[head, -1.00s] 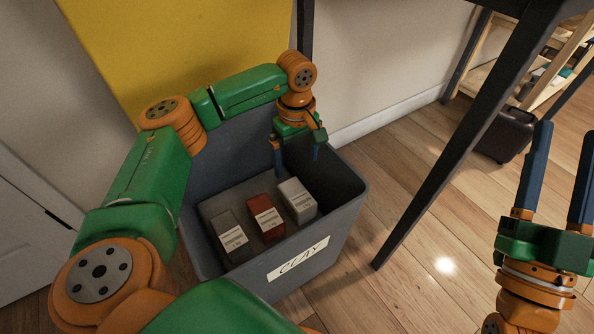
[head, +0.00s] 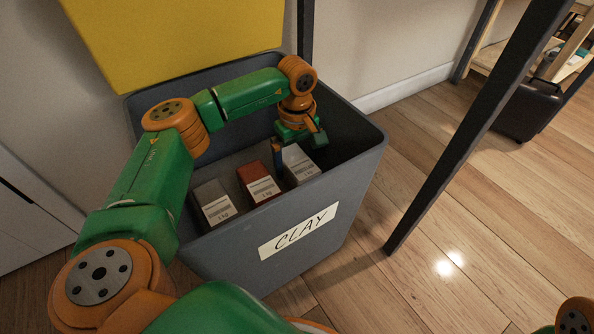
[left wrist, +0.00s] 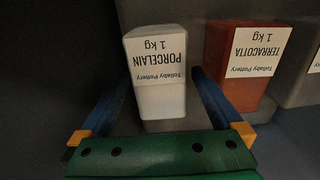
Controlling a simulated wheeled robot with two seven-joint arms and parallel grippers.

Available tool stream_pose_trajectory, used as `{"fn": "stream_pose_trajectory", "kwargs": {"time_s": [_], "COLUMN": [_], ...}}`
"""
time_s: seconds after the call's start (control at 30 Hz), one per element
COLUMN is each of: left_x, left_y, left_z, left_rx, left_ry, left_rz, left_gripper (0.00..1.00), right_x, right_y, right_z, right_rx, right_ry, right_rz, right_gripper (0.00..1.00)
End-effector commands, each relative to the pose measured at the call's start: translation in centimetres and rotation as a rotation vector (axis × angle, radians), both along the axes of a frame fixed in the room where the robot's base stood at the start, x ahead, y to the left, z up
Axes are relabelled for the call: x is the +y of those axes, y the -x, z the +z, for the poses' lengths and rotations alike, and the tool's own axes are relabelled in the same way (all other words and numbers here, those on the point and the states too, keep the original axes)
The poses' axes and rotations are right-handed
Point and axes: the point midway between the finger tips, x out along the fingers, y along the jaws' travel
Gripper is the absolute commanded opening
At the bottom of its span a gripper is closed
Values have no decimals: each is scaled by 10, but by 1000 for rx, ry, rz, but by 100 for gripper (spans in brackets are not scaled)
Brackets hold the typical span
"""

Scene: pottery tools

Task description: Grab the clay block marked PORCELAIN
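The white clay block marked PORCELAIN (head: 300,165) stands in the grey bin labelled CLAY (head: 352,185), at the right end of a row of blocks. In the left wrist view the PORCELAIN block (left wrist: 155,75) shows its label upside down. My left gripper (head: 292,155) reaches down into the bin at this block. In the left wrist view my left gripper (left wrist: 163,80) is open, with one blue finger on each side of the block and gaps showing beside it. In the head view one finger is mostly hidden. My right gripper is out of view.
A red-brown block marked TERRACOTTA (left wrist: 245,60) stands beside the PORCELAIN block, and a grey block (head: 213,203) stands farther left. The bin's walls surround them. A dark table leg (head: 465,130) stands to the right, with clear wooden floor between.

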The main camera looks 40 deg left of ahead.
Motion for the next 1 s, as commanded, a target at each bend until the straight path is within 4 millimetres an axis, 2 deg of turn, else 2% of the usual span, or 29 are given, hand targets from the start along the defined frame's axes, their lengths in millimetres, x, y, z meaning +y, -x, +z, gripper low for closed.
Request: {"fn": "stream_pose_trajectory", "kwargs": {"time_s": [0.03, 0.3, 0.37, 0.67, 0.73, 0.8, 0.9, 1.0], "left_x": [0, 0, 0, 0, 0, 0, 0, 0], "left_y": [0, 0, 0, 0, -1, -1, -1, -1], "left_z": [0, 0, 0, 6, 20, 39, 65, 87], "left_rx": [0, 1, 1, -2, -3, -4, -3, -4], "left_ry": [0, 0, 0, 1, 1, 1, 0, 1], "left_rz": [0, 0, 0, 0, 0, 0, 0, 0], "left_gripper": [86, 14, 0, 0, 0, 0, 0, 0], "right_x": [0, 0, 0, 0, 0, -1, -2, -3], "right_y": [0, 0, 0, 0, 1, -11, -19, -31], "right_z": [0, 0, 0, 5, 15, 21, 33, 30], "right_rx": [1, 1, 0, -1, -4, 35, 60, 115], "right_ry": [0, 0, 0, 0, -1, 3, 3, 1], "right_rz": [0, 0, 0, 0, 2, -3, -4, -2], "right_gripper": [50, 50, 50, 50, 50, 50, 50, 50]}}
